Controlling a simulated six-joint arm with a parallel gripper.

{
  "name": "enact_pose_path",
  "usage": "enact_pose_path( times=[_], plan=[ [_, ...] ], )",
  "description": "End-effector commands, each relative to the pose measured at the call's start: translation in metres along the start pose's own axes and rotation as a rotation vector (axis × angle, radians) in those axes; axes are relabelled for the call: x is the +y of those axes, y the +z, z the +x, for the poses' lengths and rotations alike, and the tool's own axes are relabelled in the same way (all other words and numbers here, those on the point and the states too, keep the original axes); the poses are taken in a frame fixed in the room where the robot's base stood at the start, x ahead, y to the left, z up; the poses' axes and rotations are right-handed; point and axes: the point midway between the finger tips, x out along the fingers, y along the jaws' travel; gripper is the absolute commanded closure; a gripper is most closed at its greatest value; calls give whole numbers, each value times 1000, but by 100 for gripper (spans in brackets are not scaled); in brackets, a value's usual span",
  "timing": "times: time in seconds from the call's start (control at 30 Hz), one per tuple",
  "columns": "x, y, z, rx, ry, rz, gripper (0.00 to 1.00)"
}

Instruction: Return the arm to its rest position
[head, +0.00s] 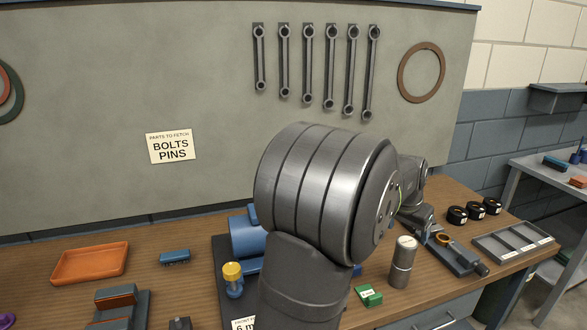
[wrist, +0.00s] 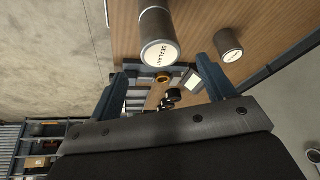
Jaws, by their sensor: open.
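My arm fills the middle of the head view, bent over the bench. My gripper shows in the wrist view (wrist: 168,78) with its two dark blue fingers spread apart and nothing between them that I can see held. Beyond the fingers in the wrist view is a vise-like fixture with a brass ring (wrist: 163,77). That ring also shows in the head view (head: 443,240). A blue cylindrical casing (head: 244,238) on a dark base is partly hidden by my arm.
A grey can (head: 402,262) stands right of my arm, near a green box (head: 368,295). Black rings (head: 457,215) and a compartment tray (head: 511,244) lie farther right. An orange tray (head: 90,263) and blue block (head: 175,257) sit left. A grey panel (head: 200,80) with hanging wrenches stands behind.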

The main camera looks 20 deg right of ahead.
Motion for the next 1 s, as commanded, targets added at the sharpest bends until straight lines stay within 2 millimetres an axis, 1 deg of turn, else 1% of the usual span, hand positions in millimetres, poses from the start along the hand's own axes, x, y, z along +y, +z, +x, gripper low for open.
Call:
enact_pose_path(
  times=[0.03,0.4,0.57,0.6,0.7,0.83,1.0],
  plan=[
    [0,1,9,-3,1,0,25],
    [0,1,82,-4,1,0,25],
    [1,2,111,-3,1,0,25],
    [0,-3,100,5,0,1,25],
    [0,-8,87,4,-1,0,25],
    [0,-11,78,1,0,0,25],
    [0,-12,74,0,0,0,25]
  ],
)
